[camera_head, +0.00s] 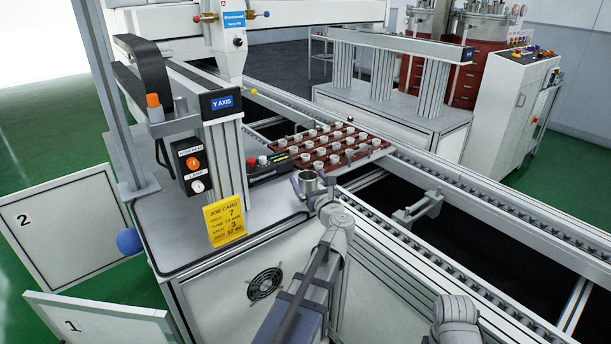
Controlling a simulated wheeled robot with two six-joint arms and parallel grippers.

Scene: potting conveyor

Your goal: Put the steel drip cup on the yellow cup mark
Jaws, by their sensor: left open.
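The steel drip cup (310,181) is a small, open-topped metal cup at the right edge of the grey cabinet top. My left gripper (311,189) is at the cup, with its jaws open and a finger beside the cup's left side. I cannot tell whether the fingers touch the cup. My left wrist hides the cup's lower right side and the surface around it. I cannot make out the yellow cup mark. Part of my right arm shows at the lower right, but its gripper is out of view.
A yellow job card (225,221) stands on the cabinet top (172,236), left of the cup. A grey bracket (417,208) juts over the conveyor's gap.

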